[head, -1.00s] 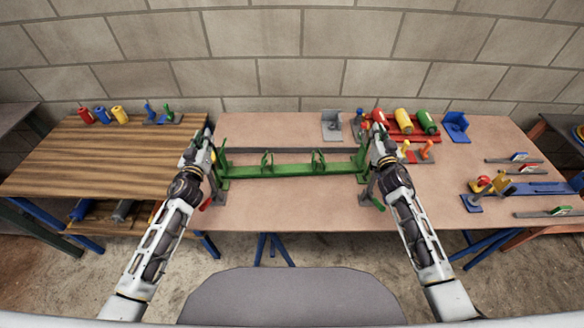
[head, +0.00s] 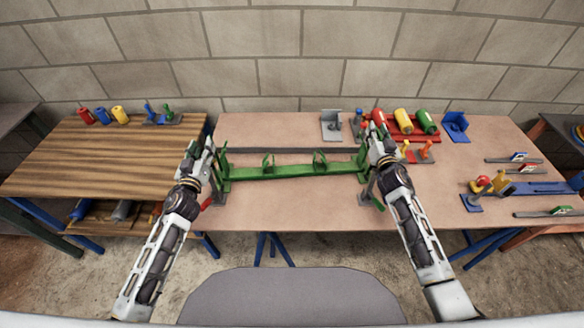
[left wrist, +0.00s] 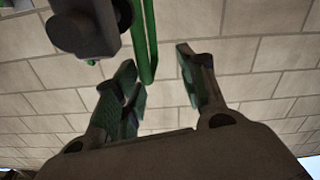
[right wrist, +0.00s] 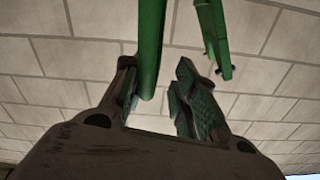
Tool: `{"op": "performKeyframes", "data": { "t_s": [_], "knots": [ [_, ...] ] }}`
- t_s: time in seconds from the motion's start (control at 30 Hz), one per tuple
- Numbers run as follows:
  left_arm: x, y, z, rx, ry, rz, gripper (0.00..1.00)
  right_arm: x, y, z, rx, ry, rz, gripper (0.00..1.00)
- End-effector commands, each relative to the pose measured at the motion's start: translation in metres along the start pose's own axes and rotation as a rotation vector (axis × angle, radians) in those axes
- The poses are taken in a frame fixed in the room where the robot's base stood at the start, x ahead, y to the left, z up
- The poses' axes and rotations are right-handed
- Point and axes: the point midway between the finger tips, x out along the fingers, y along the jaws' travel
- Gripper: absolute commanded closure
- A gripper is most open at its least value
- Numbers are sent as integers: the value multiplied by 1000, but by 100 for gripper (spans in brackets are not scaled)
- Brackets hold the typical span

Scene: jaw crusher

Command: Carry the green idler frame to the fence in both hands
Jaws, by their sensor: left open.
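The green idler frame (head: 292,172) lies across the middle table in the head view, a long bar with upright posts at both ends and small brackets between. My left gripper (head: 209,146) is at its left end post. In the left wrist view the fingers (left wrist: 160,85) are apart, and a green post (left wrist: 146,45) shows above the gap. My right gripper (head: 374,138) is at the right end post. In the right wrist view its fingers (right wrist: 155,95) are apart, with a green post (right wrist: 149,50) close to the left finger. Contact there is unclear.
A grey rail (head: 285,150) lies behind the frame. A red tray (head: 402,128) of coloured rollers and a blue bracket (head: 456,126) stand at the back right. A wooden table (head: 90,160) is at left. The tabletop (head: 290,205) before the frame is clear.

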Motion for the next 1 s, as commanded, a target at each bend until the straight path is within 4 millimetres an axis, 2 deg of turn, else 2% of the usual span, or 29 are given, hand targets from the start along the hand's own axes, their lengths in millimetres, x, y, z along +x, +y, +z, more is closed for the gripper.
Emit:
{"op": "performKeyframes", "data": {
  "t_s": [0.1,0.4,0.77,1.0],
  "knots": [
    [0,0,0,0,0,-1,59,0,-1,1,1,-1,-1,73],
    [0,-1,0,1,0,-2,59,0,0,1,0,-2,0,36],
    [0,-1,0,1,0,-2,59,-1,0,1,0,-2,1,36],
    [0,-1,0,1,0,-2,59,-8,0,2,1,-2,1,36]
  ]
}}
